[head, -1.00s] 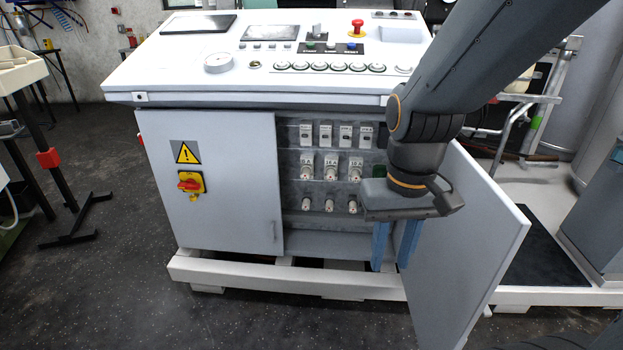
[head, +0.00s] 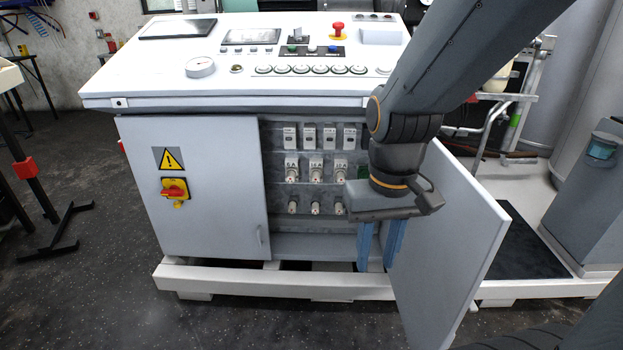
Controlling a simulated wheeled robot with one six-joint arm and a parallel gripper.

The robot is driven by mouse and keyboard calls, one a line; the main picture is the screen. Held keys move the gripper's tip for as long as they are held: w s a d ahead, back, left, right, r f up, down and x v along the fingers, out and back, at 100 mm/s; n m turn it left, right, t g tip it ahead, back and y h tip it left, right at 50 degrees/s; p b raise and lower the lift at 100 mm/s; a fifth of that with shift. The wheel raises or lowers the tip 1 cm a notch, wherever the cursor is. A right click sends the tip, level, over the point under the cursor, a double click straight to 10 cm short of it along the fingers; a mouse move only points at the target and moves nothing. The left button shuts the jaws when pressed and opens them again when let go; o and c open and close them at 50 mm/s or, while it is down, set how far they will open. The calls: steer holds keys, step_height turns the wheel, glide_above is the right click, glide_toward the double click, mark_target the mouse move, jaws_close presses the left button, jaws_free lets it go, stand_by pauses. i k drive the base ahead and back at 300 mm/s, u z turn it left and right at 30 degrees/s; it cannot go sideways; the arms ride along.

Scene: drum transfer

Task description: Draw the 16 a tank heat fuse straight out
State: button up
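In the head view, several white fuses stand in rows inside the open cabinet (head: 313,245). The middle row holds fuse holders, among them a left one (head: 291,167), a middle one (head: 315,168) and a right one (head: 340,170). Their labels are too small to tell which is the 16 A tank heat fuse. A lower row of round white fuses (head: 315,208) sits below. My gripper (head: 379,268) hangs with its two blue fingers pointing down, apart and empty, to the right of the fuse rows. My wrist hides the right end of the rows.
The open right door (head: 445,240) stands close right of my gripper. The closed left door (head: 200,200) carries a red and yellow switch (head: 175,189). The console top (head: 250,80) overhangs the compartment. A white plinth (head: 270,286) runs below.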

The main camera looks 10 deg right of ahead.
mark_target(315, 175)
steer(key=u, duration=0.55)
steer(key=k, duration=0.6)
steer(key=u, duration=0.9)
steer(key=i, duration=0.75)
steer(key=z, duration=0.7)
steer(key=i, duration=0.6)
steer(key=z, duration=0.7)
